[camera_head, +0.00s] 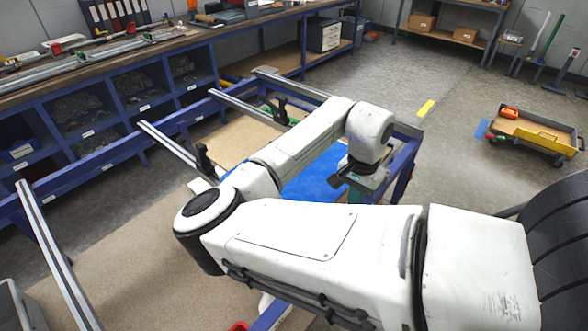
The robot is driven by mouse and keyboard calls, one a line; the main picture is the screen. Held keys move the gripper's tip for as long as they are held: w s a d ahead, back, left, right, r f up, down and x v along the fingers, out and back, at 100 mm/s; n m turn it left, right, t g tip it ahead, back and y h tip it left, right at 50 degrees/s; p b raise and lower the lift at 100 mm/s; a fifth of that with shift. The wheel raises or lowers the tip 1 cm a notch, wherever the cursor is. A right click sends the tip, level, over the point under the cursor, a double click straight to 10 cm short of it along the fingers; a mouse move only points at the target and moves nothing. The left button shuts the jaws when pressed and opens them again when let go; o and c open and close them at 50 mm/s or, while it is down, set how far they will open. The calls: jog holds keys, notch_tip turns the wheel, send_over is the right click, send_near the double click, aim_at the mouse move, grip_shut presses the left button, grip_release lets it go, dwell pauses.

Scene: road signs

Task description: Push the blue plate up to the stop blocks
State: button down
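The blue plate (312,182) lies flat on the blue-framed table, partly hidden behind my arm. A blue strip also shows on the left side of my forearm. My gripper (347,184) hangs at the plate's right side, near the table's right edge. Its dark fingers are small and partly hidden, so I cannot tell whether they are open or touch the plate.
A long workbench (110,45) with blue shelving runs along the back left. Metal rails (230,104) stick out at the table's far side. A cardboard-coloured sheet (110,240) lies at the lower left.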

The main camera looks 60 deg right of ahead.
jog(key=shift+w, duration=0.15)
dwell(0.5)
jog(key=shift+w+d, duration=0.25)
jog(key=shift+w, duration=0.7)
jog(key=shift+w+d, duration=0.2)
jog(key=shift+w, duration=0.75)
jog(key=shift+w+d, duration=0.25)
jog(key=shift+w, duration=0.7)
jog(key=shift+s+a+p, duration=0.2)
jog(key=shift+s+p, duration=0.15)
jog(key=shift+s, duration=0.4)
jog(key=shift+s+a+p, duration=0.15)
jog(key=shift+s+p, duration=0.15)
jog(key=shift+s, duration=0.45)
notch_tip(320, 180, up, 8)
jog(key=p, duration=0.7)
send_over(344, 192)
jog(key=a, duration=0.1)
jog(key=shift+s, duration=0.1)
